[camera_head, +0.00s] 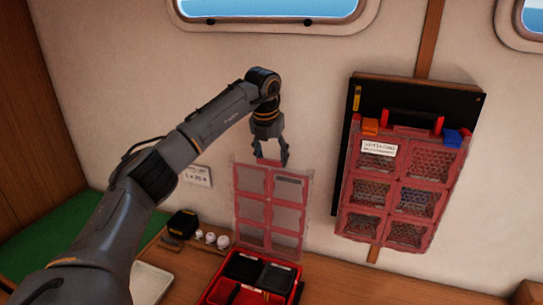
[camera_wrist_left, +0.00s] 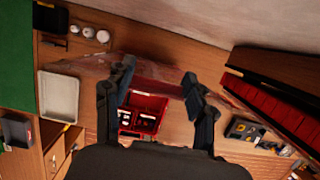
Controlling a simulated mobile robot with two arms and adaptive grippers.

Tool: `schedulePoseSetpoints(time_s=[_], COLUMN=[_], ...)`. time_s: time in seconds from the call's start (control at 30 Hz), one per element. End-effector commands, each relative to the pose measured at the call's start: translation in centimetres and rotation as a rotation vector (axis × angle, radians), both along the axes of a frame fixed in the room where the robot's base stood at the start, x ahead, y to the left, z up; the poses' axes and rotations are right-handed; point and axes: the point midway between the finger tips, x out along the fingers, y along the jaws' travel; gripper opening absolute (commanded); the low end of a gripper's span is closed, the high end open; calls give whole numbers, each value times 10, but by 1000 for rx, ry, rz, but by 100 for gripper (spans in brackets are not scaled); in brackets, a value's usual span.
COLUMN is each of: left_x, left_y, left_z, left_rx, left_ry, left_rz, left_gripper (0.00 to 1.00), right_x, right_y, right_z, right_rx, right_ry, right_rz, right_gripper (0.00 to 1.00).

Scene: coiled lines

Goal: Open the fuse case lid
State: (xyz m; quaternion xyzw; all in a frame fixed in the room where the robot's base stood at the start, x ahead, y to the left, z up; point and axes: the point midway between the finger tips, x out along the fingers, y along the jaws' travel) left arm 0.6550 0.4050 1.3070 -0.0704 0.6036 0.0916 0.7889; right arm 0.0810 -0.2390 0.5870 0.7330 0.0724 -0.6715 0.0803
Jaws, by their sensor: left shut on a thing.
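The fuse case (camera_head: 212,291) is a red open box with dark and red compartments at the bottom centre of the head view. Its clear, red-framed lid (camera_head: 270,206) stands upright at the back of the box, so the inside shows. My left gripper (camera_head: 272,160) points down at the lid's top edge and is shut on it. In the left wrist view the two fingers (camera_wrist_left: 157,85) stand either side of the see-through lid (camera_wrist_left: 92,65), with the red case (camera_wrist_left: 148,118) below. My right gripper is not in view.
A red case with clear windows (camera_head: 400,185) hangs on a black board (camera_head: 462,105) at the right. A pale tray (camera_head: 150,282) is at lower left.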

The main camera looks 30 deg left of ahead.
Motion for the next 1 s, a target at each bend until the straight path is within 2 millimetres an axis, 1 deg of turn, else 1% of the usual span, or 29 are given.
schedulePoseSetpoints(time_s=[0.03, 0.07, 0.1, 0.17, 0.2, 0.4, 0.57, 0.67, 1.0], left_x=[-1, -1, -1, -1, -1, 0, -1, -3, -20], left_y=[-3, -3, -3, -3, -3, -2, -1, -2, -7], left_z=[-5, -5, -5, -4, -4, -1, 4, 15, 83], left_rx=[-2, -2, -2, -2, -2, -1, -1, -1, -1], left_ry=[10, 10, 10, 9, 8, 4, 1, 1, 2], left_rz=[-8, -8, -8, -7, -6, -4, -3, -3, -4], left_gripper=[0, 57, 66, 78, 79, 79, 79, 79, 79], right_x=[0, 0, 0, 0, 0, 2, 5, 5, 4], right_y=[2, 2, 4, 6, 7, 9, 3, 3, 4], right_z=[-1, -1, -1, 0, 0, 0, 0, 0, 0], right_rx=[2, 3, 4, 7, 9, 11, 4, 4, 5], right_ry=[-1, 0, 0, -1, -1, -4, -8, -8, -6], right_rz=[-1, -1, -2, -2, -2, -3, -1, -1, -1], right_gripper=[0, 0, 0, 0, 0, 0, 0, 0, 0])
